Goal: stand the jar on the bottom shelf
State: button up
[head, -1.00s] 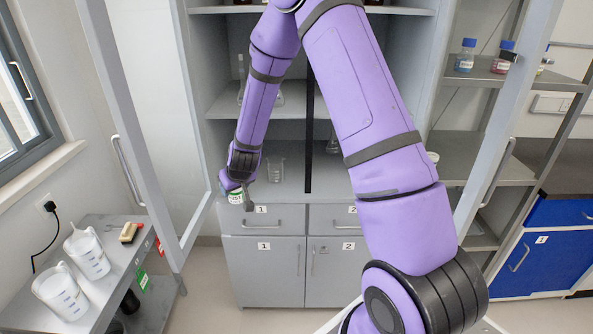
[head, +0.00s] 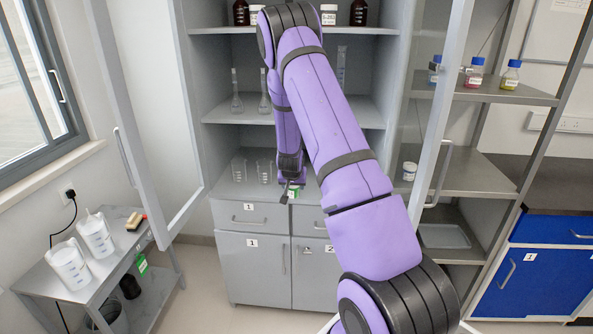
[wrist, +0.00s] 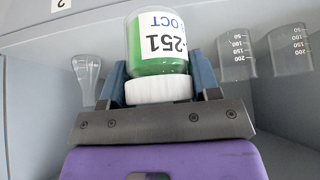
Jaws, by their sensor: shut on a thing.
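My gripper (head: 291,184) is shut on a jar (head: 293,191) at the front edge of the cabinet's bottom shelf (head: 232,191). In the wrist view, which is upside down, the jar (wrist: 158,48) is clear with green contents, a white lid and a label reading 251. My gripper's fingers (wrist: 160,85) hold it around the lid end. The jar looks upright, lid up. My arm hides part of it in the head view. I cannot tell whether its base touches the shelf.
Two beakers (head: 239,170) (head: 264,171) stand on the bottom shelf, left of the jar. Flasks (head: 236,100) stand on the shelf above, brown bottles (head: 241,13) on top. The left glass door (head: 160,120) and right door (head: 440,130) stand open. The front left of the bottom shelf is bare.

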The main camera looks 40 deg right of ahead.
jog(key=w+d, duration=0.3)
jog(key=d, duration=0.1)
jog(key=w+d+f, duration=0.1)
jog(key=w+d, duration=0.2)
jog(key=d, duration=0.1)
jog(key=w+d, duration=0.3)
jog(key=d, duration=0.2)
jog(key=shift+w+f, duration=0.25)
jog(key=shift+w, duration=0.1)
jog(key=shift+f, duration=1.75)
jog(key=shift+f, duration=0.1)
jog(key=o, duration=1)
jog(key=shift+c, duration=0.2)
